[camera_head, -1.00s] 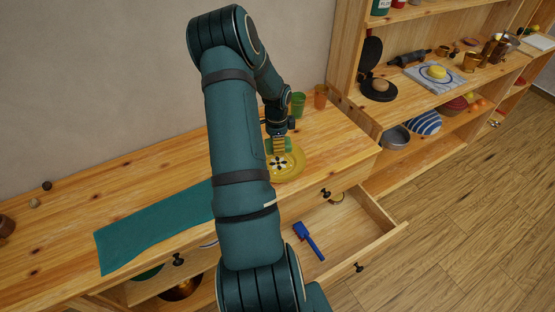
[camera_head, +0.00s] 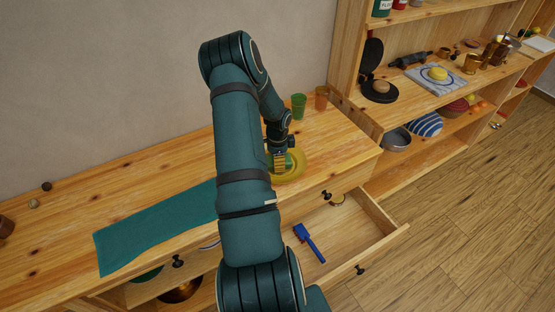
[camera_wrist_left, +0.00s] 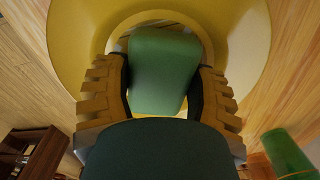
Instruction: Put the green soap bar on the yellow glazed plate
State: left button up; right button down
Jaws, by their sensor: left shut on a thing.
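My left gripper (camera_head: 280,163) is over the yellow glazed plate on the wooden counter. In the left wrist view the gripper (camera_wrist_left: 160,90) is shut on the green soap bar (camera_wrist_left: 162,70), with a finger on each side of it. In the head view the soap bar (camera_head: 289,160) shows only in part beside the fingers. The yellow plate (camera_head: 299,168) is partly hidden by my arm; it also shows behind the soap in the left wrist view (camera_wrist_left: 78,45). I cannot tell whether the soap touches the plate. My right gripper is not in view.
A green cup (camera_head: 298,106) and an orange cup (camera_head: 321,98) stand behind the plate. A teal cloth (camera_head: 155,230) lies on the counter at left. An open drawer (camera_head: 345,240) below holds a blue brush-like tool (camera_head: 308,242). A shelf unit stands at right.

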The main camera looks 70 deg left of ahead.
pick_arm(q)
jog(key=o, duration=1.3)
jog(key=shift+r, duration=0.3)
notch_tip(320, 180, up, 12)
jog(key=p, duration=0.1)
jog(key=shift+f, duration=0.15)
